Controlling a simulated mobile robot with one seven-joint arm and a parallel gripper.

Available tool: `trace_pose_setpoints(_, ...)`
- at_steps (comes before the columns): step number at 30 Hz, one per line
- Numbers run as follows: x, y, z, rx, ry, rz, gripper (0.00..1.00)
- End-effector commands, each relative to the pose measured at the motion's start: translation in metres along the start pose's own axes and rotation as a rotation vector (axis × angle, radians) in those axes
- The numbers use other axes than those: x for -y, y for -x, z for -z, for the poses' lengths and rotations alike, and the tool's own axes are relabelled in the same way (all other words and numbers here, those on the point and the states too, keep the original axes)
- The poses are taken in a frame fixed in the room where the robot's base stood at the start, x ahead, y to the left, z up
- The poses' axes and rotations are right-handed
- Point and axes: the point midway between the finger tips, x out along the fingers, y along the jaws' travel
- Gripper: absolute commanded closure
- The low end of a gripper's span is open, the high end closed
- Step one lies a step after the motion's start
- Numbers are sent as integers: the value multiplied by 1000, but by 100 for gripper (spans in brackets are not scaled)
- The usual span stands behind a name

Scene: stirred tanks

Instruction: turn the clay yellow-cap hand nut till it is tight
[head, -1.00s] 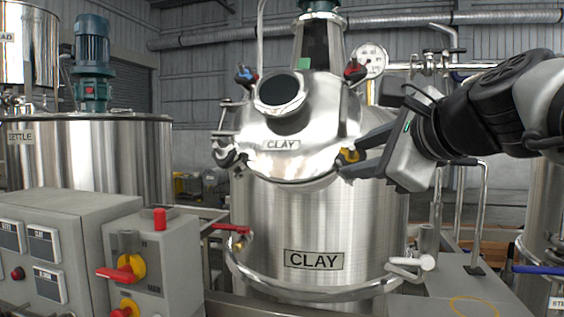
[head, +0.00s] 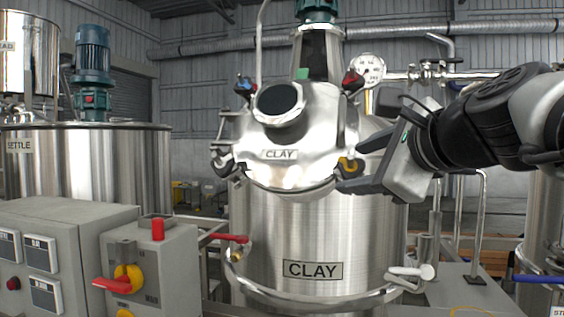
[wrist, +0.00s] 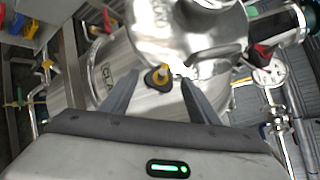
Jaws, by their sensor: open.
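The clay tank (head: 320,235) is a steel vessel with a lid (head: 300,150), both labelled CLAY. The yellow-cap hand nut (head: 347,165) is a dark knob with a yellow centre at the lid's right front rim. In the wrist view the nut (wrist: 158,76) lies ahead of and between my two fingers. My gripper (head: 362,165) is open and empty, just right of the nut, its fingers pointing left. It also shows in the wrist view (wrist: 160,95). The nut appears clear of both fingers. How tight it is cannot be told.
Other hand nuts sit around the lid: blue-cap (head: 245,86), red-cap (head: 351,82) and a dark one (head: 223,163) at left front. A pressure gauge (head: 368,70) stands behind. A control box (head: 150,270) and a red-handled valve (head: 235,240) are lower left.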

Motion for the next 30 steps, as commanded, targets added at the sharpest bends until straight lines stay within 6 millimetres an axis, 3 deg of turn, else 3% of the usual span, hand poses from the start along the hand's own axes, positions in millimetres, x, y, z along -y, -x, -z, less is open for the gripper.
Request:
trace_pose_setpoints(5, 2, 19, -1, 0, 0, 3, 45)
trace_pose_setpoints(21, 2, 143, -1, 0, 0, 4, 45)
trace_pose_setpoints(30, 1, 173, 0, -1, 0, 2, 45)
